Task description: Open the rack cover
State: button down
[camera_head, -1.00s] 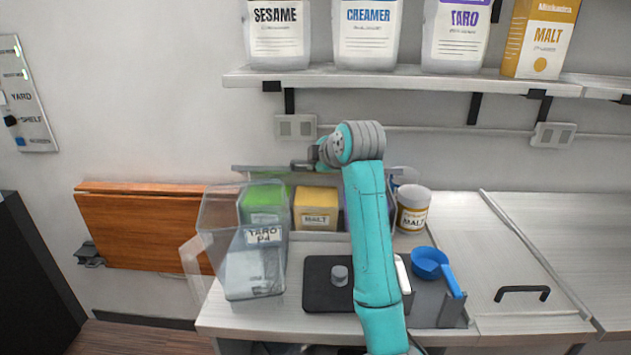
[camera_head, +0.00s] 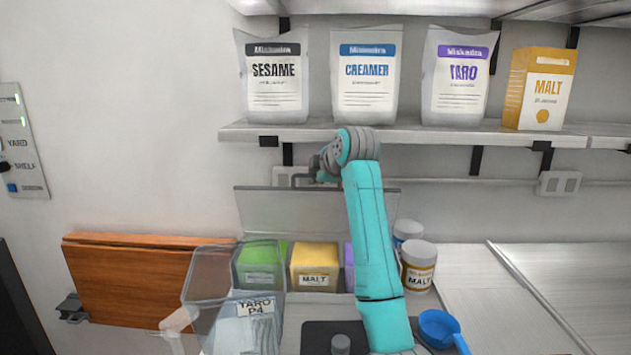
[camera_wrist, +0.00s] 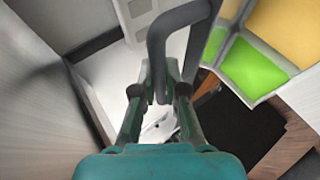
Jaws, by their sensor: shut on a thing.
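The rack cover (camera_head: 270,212) is a grey, see-through panel in the head view. It stands raised, close to upright, at the back of the rack, above the coloured bins. Its dark handle (camera_head: 299,180) is near the top edge. My gripper (camera_head: 315,174) is at this handle, shut on it. In the wrist view, the thick grey handle (camera_wrist: 157,62) passes between the fingers of my gripper (camera_wrist: 161,92). My arm hides the right part of the cover and rack.
Green (camera_head: 262,262), yellow (camera_head: 315,262) and partly hidden purple bins sit in the rack. A clear taro container (camera_head: 225,290) stands front left, malt jar (camera_head: 418,264) and blue scoop (camera_head: 440,326) on the right. A shelf (camera_head: 480,132) with bags hangs above.

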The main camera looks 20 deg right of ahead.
jog(key=shift+w+r, duration=0.1)
jog(key=shift+w, duration=0.05)
jog(key=c, duration=1.2)
grip_release()
jog(key=v, duration=1.2)
jog(key=shift+c, duration=1.4)
jog(key=shift+d, duration=0.1)
